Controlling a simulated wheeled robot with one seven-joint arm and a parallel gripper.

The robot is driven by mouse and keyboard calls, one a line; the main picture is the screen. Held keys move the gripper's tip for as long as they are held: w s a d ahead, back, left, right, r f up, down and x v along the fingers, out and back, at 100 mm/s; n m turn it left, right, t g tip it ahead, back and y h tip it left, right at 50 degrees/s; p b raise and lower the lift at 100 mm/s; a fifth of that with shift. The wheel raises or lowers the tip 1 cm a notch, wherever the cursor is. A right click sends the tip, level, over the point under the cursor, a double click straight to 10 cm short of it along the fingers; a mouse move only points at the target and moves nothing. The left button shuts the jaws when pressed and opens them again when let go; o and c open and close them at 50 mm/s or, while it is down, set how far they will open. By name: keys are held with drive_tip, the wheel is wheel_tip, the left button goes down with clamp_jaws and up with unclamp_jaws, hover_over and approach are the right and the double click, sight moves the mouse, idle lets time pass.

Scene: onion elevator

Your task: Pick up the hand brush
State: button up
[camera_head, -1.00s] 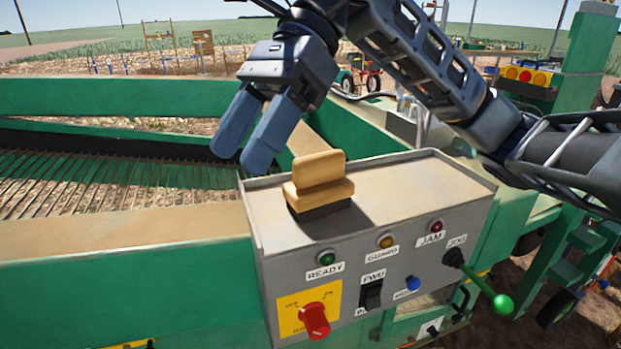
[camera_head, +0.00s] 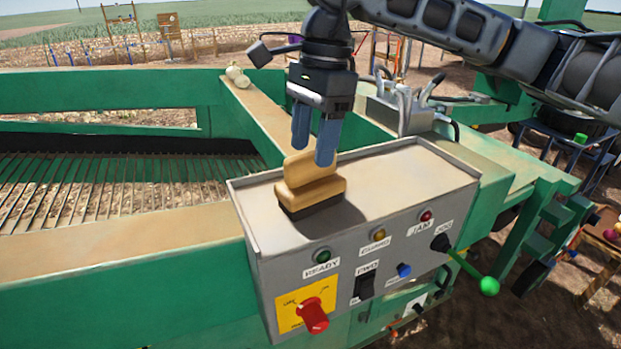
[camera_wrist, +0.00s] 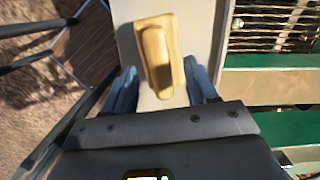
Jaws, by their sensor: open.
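The hand brush (camera_head: 310,189) is tan with a dark bristle base and a raised grip block on top. It sits upright on the top of the grey control box. My gripper (camera_head: 314,150) points down just above and behind the brush, with its blue fingers apart and nothing held. In the head view the right finger overlaps the brush's raised grip. In the wrist view the brush (camera_wrist: 158,55) lies ahead of and between the open fingers (camera_wrist: 162,88), its grip running lengthwise. I cannot tell whether a finger touches it.
The control box (camera_head: 420,180) has lamps, a red knob (camera_head: 313,315) and a green-tipped lever (camera_head: 488,286) on its front. Its top is clear right of the brush. A green machine frame and slatted conveyor (camera_head: 90,190) lie left. Pale onions (camera_head: 238,76) sit on a ledge behind.

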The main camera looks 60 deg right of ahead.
sight(312, 152)
drive_tip(key=shift+w+a+f, duration=0.1)
drive_tip(key=shift+a+f, duration=0.05)
drive_tip(key=shift+f, duration=1.15)
drive_tip(key=shift+f+b, duration=0.2)
drive_tip(key=shift+b, duration=0.5)
clamp_jaws()
idle(0.5)
